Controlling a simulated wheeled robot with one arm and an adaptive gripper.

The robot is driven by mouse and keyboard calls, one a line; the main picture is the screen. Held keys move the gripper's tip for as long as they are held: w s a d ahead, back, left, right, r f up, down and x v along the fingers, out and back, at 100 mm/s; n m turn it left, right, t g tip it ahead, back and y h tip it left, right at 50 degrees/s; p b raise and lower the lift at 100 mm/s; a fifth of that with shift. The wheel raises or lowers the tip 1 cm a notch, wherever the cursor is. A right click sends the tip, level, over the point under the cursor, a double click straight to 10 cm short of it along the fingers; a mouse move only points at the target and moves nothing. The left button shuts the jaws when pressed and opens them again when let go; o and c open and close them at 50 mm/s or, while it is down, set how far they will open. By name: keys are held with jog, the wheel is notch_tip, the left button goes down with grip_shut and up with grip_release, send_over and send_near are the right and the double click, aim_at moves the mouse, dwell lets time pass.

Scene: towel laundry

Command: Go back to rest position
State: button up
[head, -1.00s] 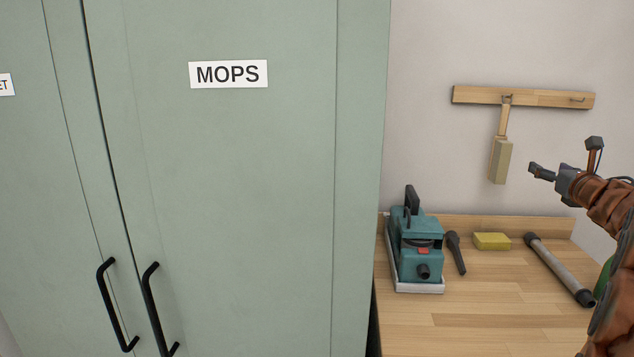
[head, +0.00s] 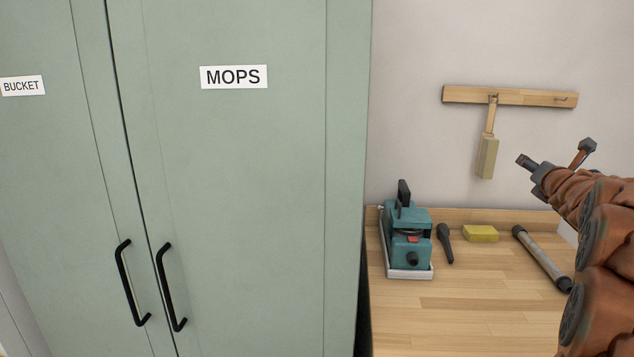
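My gripper (head: 527,163) is at the end of my brown arm at the right of the head view. It is raised in front of the pale wall, above the wooden worktop, and points left. It appears to hold nothing. Its fingers are small and seen from the side, so I cannot tell whether they are apart. A brush-like tool (head: 487,157) hangs from a wooden hook rail (head: 510,97) to the left of my gripper. My arm hides part of the right side of the worktop.
A green cabinet (head: 240,200) with MOPS and BUCKET labels and black handles (head: 168,290) fills the left. The worktop (head: 450,320) carries a teal machine (head: 408,240), a dark nozzle (head: 445,243), a yellow sponge (head: 481,233) and a grey tube (head: 541,258). Its front is clear.

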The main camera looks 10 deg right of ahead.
jog(key=s+a+f+m+g+y+p, duration=0.1)
jog(key=s+a+f+m+g, duration=0.25)
jog(key=a+f+m, duration=0.35)
jog(key=s+a+f+m+g+y, duration=0.1)
jog(key=s+a+f+m+g, duration=0.2)
jog(key=a, duration=0.7)
jog(key=s+a+f+m+g+p, duration=0.1)
jog(key=s+a+f+m+g, duration=0.1)
jog(key=s+a+f+m, duration=0.45)
jog(key=s+a+f+m+g+y, duration=0.3)
jog(key=s+a+f+m+g, duration=0.1)
jog(key=s+a, duration=0.8)
jog(key=s+a+f+m+g+y, duration=0.3)
jog(key=s+a+f+m+g, duration=0.1)
jog(key=s+a, duration=0.8)
jog(key=shift+s+a+f+p, duration=0.3)
jog(key=shift+s+a+p, duration=0.05)
jog(key=shift+s, duration=0.75)
jog(key=shift+g, duration=0.25)
